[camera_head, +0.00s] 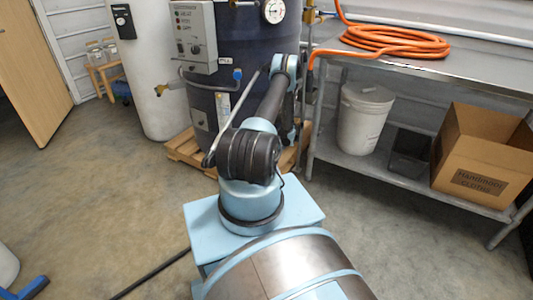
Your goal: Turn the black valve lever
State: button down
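The dark blue hopper drum (240,40) stands at the back centre, with a grey control box (196,38) and a round gauge (274,11) on it. I cannot make out a black valve lever for certain. A small blue handle (237,75) shows on the drum's front. My arm reaches up to the drum's right side, where its pale blue wrist joint bends down behind the dark forearm. My gripper is not visible; the forearm hides that part, and whether it touches anything cannot be told.
A wooden pallet (186,151) lies under the drum. A white tank (145,65) with a brass tap stands left. At right, a metal bench (460,67) bears an orange hose (395,40); a white bucket (363,117) and cardboard box (485,155) sit below.

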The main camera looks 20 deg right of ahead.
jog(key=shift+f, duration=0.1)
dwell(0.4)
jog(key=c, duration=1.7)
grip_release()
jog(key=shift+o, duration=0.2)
